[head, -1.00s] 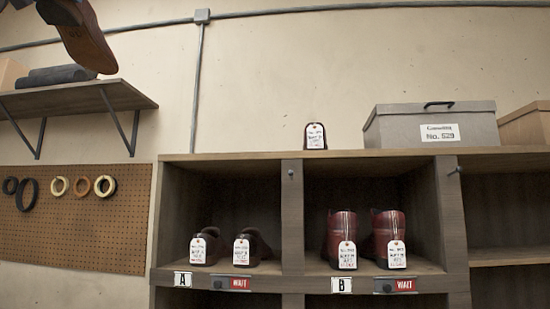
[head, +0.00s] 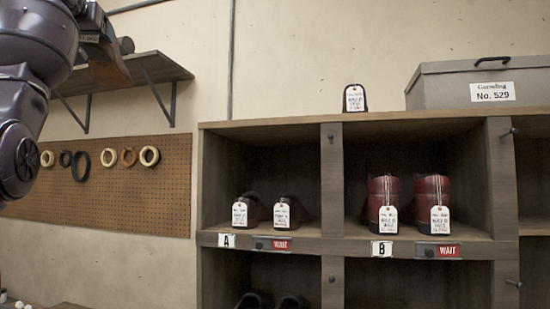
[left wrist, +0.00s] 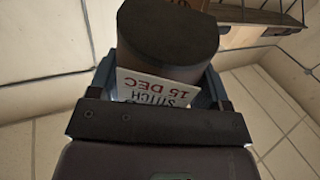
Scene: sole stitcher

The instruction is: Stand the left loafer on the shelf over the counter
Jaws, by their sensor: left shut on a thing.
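My left gripper (head: 92,22) is at the upper left of the head view, shut on a brown loafer (head: 108,72). The loafer hangs tilted in front of the wall shelf (head: 155,69), overlapping it in the picture. I cannot tell whether they touch. In the left wrist view, the loafer's dark heel (left wrist: 168,35) faces me between the fingers of my left gripper (left wrist: 158,88). A white tag (left wrist: 150,90) reading "STITCH 15 DEC" lies against it. The rest of the loafer is mostly hidden. My right gripper is not in view.
Below is a pegboard (head: 110,190) with several rings. At right, a cubby unit (head: 332,190) holds tagged shoes; a grey box (head: 450,88) stands on top.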

